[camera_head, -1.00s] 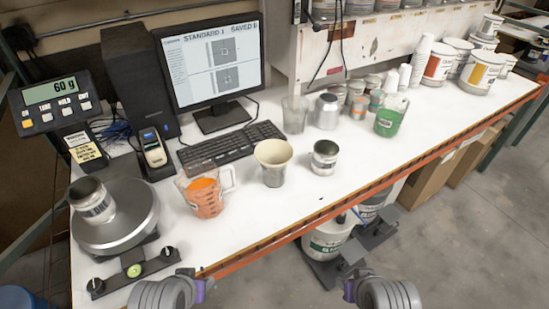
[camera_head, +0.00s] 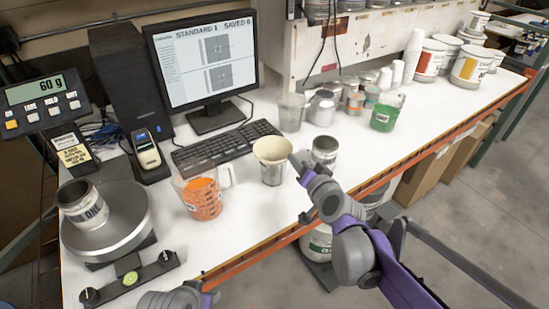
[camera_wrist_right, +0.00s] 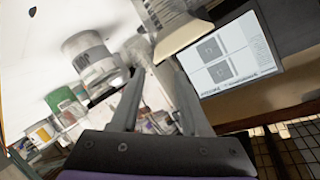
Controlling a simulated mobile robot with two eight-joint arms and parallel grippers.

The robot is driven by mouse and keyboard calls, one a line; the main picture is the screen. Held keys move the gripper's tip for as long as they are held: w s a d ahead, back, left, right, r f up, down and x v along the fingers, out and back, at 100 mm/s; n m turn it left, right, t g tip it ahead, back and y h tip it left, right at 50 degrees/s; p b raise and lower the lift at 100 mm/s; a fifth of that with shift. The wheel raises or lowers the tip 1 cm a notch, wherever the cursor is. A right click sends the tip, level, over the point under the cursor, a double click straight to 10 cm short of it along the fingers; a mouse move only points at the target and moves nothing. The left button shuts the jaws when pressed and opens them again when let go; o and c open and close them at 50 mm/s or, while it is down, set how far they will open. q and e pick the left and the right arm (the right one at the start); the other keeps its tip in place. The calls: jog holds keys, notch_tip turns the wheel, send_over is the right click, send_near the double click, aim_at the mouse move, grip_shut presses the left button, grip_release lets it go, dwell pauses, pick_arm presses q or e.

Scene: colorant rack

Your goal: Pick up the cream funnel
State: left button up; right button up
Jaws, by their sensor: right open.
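The cream funnel (camera_head: 272,149) sits mouth up in a metal cup (camera_head: 272,175) in the middle of the white table, in front of the keyboard. In the right wrist view the funnel (camera_wrist_right: 184,38) shows tilted, just beyond the fingertips. My right gripper (camera_head: 298,165) is open and empty, just right of the funnel and cup, with a small gap seeming to remain. Its two fingers (camera_wrist_right: 153,68) stand apart in the wrist view. My left gripper (camera_head: 190,295) is at the bottom edge of the head view, partly cut off; its jaws cannot be made out.
A metal can (camera_head: 324,151) stands close right of the funnel, near my right gripper. An orange-filled measuring jug (camera_head: 202,196) stands to its left. The keyboard (camera_head: 225,145) and a clear cup (camera_head: 291,112) are behind. A scale (camera_head: 112,222) with a can is at far left.

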aim_at(291, 152)
jog(key=x, duration=0.8)
jog(key=shift+w+d+f, duration=0.1)
jog(key=shift+d+f, duration=0.05)
grip_shut()
